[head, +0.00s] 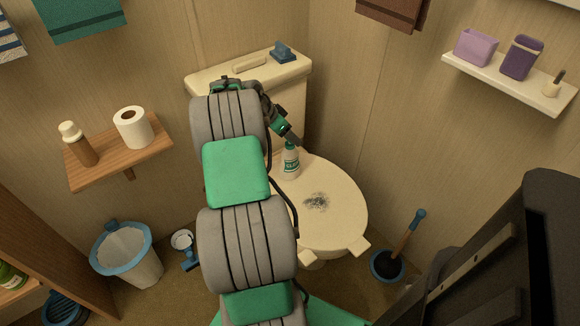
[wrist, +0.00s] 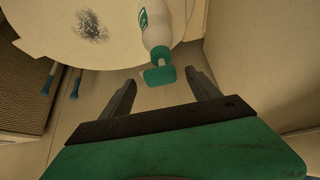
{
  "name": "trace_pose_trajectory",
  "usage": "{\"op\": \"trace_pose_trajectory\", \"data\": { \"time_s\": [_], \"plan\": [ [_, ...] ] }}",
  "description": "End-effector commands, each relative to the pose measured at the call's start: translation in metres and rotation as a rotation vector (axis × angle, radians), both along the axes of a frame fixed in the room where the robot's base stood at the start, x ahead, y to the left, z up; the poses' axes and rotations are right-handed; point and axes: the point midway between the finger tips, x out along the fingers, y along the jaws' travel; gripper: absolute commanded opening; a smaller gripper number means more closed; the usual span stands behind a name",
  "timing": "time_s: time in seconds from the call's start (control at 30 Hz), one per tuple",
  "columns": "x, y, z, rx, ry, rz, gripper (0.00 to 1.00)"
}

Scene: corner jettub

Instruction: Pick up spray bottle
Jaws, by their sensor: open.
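The spray bottle (head: 291,165) is white with a green label and a green top. It stands upright on the closed toilet lid (head: 335,195), toward the back. In the wrist view the bottle (wrist: 158,25) shows at the top, with its green spray head (wrist: 160,76) in line with the gap between my fingers. My gripper (wrist: 161,78) is open and empty. In the head view my gripper (head: 289,137) is just above the bottle's top; I cannot tell whether they touch. My arm hides the left part of the toilet.
The toilet tank (head: 295,72) stands behind, with a blue item (head: 282,52) on top. A wooden shelf (head: 150,150) is left and a white shelf (head: 500,82) right. A plunger (head: 390,263) and a bin (head: 135,262) stand on the floor. A dark speckled patch (head: 317,202) marks the lid.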

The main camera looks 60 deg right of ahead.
Motion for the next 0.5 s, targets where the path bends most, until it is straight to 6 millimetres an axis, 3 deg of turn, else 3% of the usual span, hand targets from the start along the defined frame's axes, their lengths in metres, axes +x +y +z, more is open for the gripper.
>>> {"op": "trace_pose_trajectory", "data": {
  "time_s": [0.03,0.13,0.37,0.5],
  "plan": [
    [-0.003,-0.005,-0.013,0.002,0.003,-0.002,0.71],
    [-0.006,-0.012,-0.024,0.002,0.002,-0.001,0.71],
    [-0.006,-0.014,-0.025,0.001,0.000,0.002,0.71],
    [-0.006,-0.014,-0.025,0.001,0.000,0.003,0.59]
  ]
}}
